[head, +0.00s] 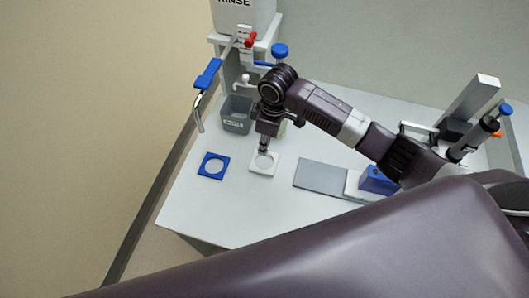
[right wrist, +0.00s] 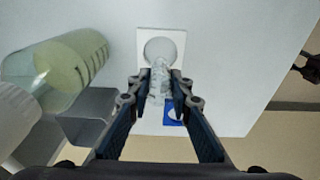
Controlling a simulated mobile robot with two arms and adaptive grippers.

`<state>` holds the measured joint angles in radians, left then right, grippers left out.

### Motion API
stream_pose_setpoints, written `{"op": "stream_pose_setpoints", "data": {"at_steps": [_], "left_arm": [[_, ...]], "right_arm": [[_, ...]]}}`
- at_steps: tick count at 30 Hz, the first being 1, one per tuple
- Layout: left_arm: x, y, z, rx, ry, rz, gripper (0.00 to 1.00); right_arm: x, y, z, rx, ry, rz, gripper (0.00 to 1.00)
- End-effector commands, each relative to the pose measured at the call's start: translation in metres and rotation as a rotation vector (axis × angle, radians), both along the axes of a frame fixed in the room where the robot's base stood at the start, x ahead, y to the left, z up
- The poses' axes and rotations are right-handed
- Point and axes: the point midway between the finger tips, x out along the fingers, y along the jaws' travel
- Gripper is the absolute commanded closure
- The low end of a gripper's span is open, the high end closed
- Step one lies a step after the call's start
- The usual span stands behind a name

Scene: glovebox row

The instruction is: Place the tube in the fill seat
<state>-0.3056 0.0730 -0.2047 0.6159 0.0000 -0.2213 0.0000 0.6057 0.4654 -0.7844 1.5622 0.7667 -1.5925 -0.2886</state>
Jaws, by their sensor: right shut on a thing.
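My right gripper (head: 264,143) is shut on a clear tube, which stands out between the fingertips in the right wrist view (right wrist: 159,77). There the gripper (right wrist: 160,92) points down towards the table. In the head view the gripper is over or just behind a white square seat with a round centre (head: 257,169); this seat also shows beyond the tube (right wrist: 176,36). A blue square seat (head: 205,174) lies to its left and is partly hidden by a finger in the wrist view (right wrist: 173,121). No label shows which is the fill seat. I cannot tell whether the tube touches anything. My left gripper is not in view.
A grey bin (head: 236,115) stands behind the seats, below the rinse tank (head: 243,20) and a blue-handled lever (head: 207,74). A yellow-green graduated container (right wrist: 75,58) is near the gripper. A grey flat plate (head: 319,178) lies right of the white seat.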

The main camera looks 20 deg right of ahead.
Motion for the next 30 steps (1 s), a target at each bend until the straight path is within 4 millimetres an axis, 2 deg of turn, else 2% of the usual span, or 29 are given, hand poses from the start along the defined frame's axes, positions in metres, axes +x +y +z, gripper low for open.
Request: {"op": "stream_pose_setpoints", "data": {"at_steps": [3,8,15,28,29,30], "left_arm": [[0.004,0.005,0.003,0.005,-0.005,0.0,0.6],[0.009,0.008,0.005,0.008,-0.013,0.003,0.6],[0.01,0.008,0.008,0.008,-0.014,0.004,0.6],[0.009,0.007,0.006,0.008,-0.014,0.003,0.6],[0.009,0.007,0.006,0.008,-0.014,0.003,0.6],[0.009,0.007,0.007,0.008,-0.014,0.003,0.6]], "right_arm": [[0.0,0.0,-0.017,0.0,0.0,0.0,0.9],[0.0,0.0,-0.03,0.001,0.001,0.0,0.9],[0.0,0.0,-0.064,0.001,0.001,0.0,0.9],[0.0,0.0,-0.071,0.0,-0.001,0.0,0.9],[0.0,0.0,-0.072,0.0,-0.001,0.0,0.8],[0.0,0.0,-0.071,0.0,-0.001,0.0,0.75]]}}
